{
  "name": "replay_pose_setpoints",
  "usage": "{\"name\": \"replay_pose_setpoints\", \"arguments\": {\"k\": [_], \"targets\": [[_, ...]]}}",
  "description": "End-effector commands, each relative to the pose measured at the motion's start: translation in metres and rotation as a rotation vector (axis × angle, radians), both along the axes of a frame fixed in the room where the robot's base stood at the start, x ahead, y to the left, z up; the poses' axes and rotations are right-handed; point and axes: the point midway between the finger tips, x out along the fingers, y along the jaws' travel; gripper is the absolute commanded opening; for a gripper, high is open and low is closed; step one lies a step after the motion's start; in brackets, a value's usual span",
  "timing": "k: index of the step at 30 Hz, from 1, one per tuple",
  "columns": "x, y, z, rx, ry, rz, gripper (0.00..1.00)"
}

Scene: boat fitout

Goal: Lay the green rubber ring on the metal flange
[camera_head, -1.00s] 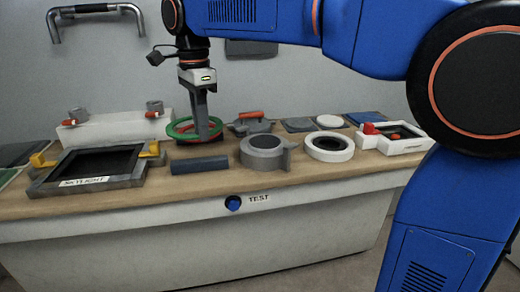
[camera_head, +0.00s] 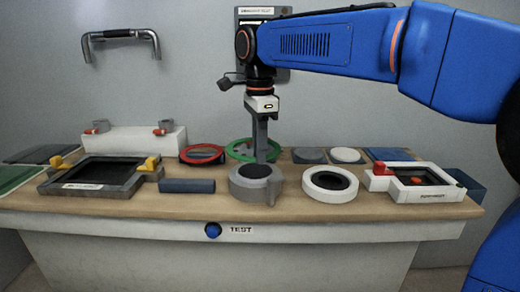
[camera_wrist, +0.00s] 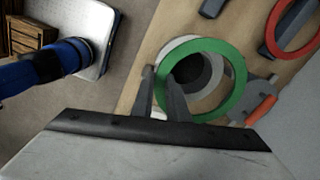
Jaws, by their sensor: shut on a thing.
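The green rubber ring (camera_head: 231,150) is held flat by my gripper (camera_head: 262,159) in the head view, above the table. The gripper is shut on its near rim. The metal flange (camera_head: 247,189) is a grey round collar with a side tab and dark centre, on the table at the front middle. In the head view the ring shows above and behind the flange, apart from it. In the wrist view the green ring (camera_wrist: 241,76) overlaps the flange (camera_wrist: 176,43), offset to its right. My gripper (camera_wrist: 162,82) partly hides the flange there.
A red ring (camera_head: 187,156) lies behind and left, a dark blue bar (camera_head: 187,186) left of the flange. A white ring (camera_head: 317,192) stands close right. A white frame (camera_head: 425,192) is further right, a grey skylight frame (camera_head: 125,187) at left.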

Motion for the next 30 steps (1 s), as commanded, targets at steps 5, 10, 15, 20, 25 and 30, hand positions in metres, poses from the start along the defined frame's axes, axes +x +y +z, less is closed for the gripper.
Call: {"name": "replay_pose_setpoints", "arguments": {"k": [5, 10, 15, 20, 25, 30], "targets": [[0.000, 0.000, -0.003, 0.000, 0.001, -0.001, 0.00], [0.000, 0.000, -0.009, 0.000, 0.000, -0.001, 0.00], [0.000, 0.000, -0.016, 0.000, 0.000, -0.001, 0.00], [0.000, 0.000, -0.022, 0.000, 0.000, -0.001, 0.00], [0.000, 0.000, -0.029, 0.000, 0.000, -0.001, 0.00], [0.000, 0.000, -0.036, 0.000, 0.001, -0.001, 0.00]]}}
